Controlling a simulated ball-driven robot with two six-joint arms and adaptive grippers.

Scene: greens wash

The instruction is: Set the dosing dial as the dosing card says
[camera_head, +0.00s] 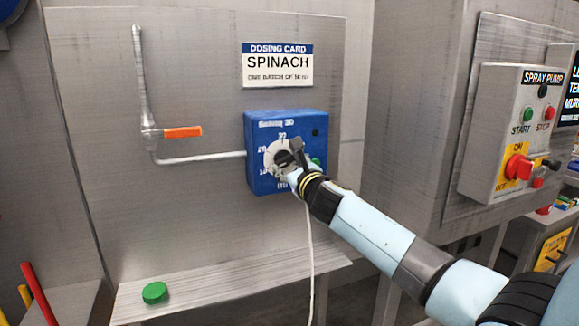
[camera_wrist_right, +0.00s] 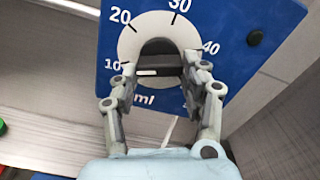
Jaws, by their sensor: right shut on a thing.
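The dosing card (camera_head: 277,65) hangs on the steel panel and reads SPINACH, with a smaller line below about one batch that is hard to read. The blue dosing box (camera_head: 258,184) is mounted below it, with its pale round dial (camera_head: 272,151). In the right wrist view the dial (camera_wrist_right: 130,42) has marks 10, 20, 30 and 40 and the letters ml. My right gripper (camera_head: 291,158) is at the dial's middle, and in the right wrist view (camera_wrist_right: 160,88) its fingers are shut on the dark knob (camera_wrist_right: 158,48). The knob's exact setting is unclear. My left gripper is out of view.
A pipe with an orange-handled valve (camera_head: 183,132) runs into the box from the left. A green round lid (camera_head: 155,292) lies on the steel ledge (camera_head: 215,287). A spray pump box (camera_head: 503,130) with buttons and a red switch is on the right.

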